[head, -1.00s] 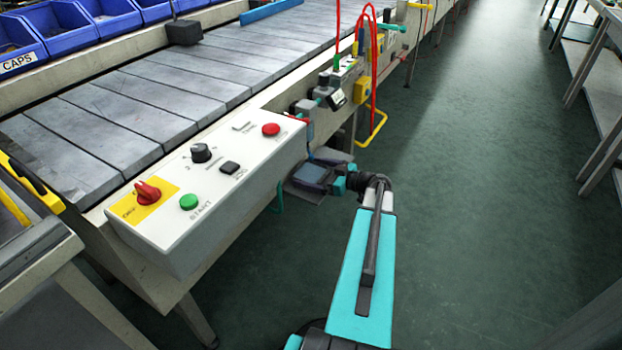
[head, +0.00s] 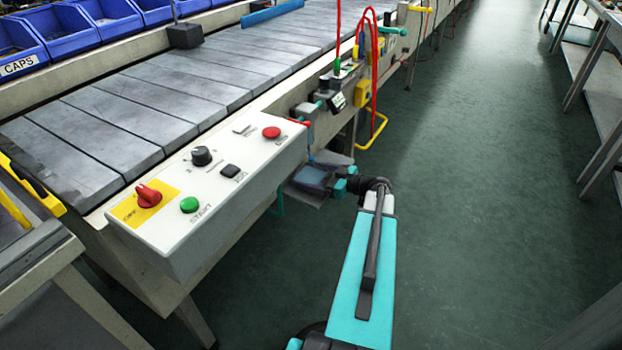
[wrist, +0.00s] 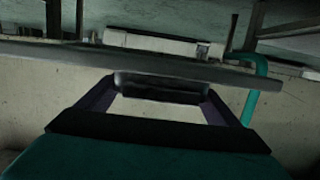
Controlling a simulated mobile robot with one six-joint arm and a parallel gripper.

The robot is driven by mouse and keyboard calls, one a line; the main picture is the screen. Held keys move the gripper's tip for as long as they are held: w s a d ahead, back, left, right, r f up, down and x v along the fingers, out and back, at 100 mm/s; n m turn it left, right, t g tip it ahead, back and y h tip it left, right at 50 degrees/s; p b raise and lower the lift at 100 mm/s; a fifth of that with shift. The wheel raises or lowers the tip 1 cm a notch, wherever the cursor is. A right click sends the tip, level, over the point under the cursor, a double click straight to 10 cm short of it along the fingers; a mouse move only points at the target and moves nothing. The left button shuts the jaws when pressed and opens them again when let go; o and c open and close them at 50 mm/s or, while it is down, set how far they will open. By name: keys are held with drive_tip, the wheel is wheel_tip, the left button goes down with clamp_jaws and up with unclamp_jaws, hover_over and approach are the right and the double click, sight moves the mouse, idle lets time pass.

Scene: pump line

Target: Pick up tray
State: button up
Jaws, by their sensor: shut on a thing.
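A thin dark grey plate, which looks like the tray (wrist: 60,56), crosses the wrist view almost level, seen nearly edge-on. My gripper (wrist: 160,86) is shut on its near edge, at a dark block-like part between the fingers. In the head view my gripper (head: 313,178) is beside the line, just right of the control box. Grey flat parts of the tray (head: 334,157) show behind it, and my gripper and wrist hide the rest. I cannot see what, if anything, lies on the tray.
The white control box (head: 215,195) with a red knob and buttons is close on the left. Hoses and a yellow bracket (head: 375,130) hang from the line's side beyond the gripper. The green floor (head: 480,200) on the right is clear.

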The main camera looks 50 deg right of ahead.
drive_tip(key=r, duration=0.2)
drive_tip(key=r+p, duration=0.1)
drive_tip(key=r, duration=0.2)
drive_tip(key=s+r+p, duration=0.1)
drive_tip(key=r, duration=0.1)
drive_tip(key=shift+d+r, duration=0.15)
drive_tip(key=f+p+v, duration=0.2)
drive_tip(key=f+v, duration=0.1)
drive_tip(key=v, duration=1.5)
drive_tip(key=shift+s+f, duration=0.3)
drive_tip(key=shift+s, duration=0.3)
drive_tip(key=shift+d, duration=0.15)
drive_tip(key=shift+d, duration=0.1)
drive_tip(key=b, duration=0.4)
approach(315, 181)
wheel_tip(315, 181, up, 6)
drive_tip(key=w+a, duration=0.2)
drive_tip(key=shift+s+d+f, duration=0.15)
drive_tip(key=shift+s+f, duration=0.05)
drive_tip(key=shift+w+d, duration=0.1)
drive_tip(key=shift+d, duration=0.05)
drive_tip(key=shift+w+d+f+b, duration=0.25)
drive_tip(key=shift+w+d+b, duration=0.3)
drive_tip(key=shift+w+d, duration=1.2)
drive_tip(key=shift+w+d+f+b, duration=0.2)
drive_tip(key=shift+w+d+b, duration=0.4)
drive_tip(key=shift+w+d, duration=1.15)
drive_tip(key=shift+w+d+f+b, duration=0.25)
drive_tip(key=shift+w+d+b, duration=0.3)
drive_tip(key=shift+w+d, duration=1.2)
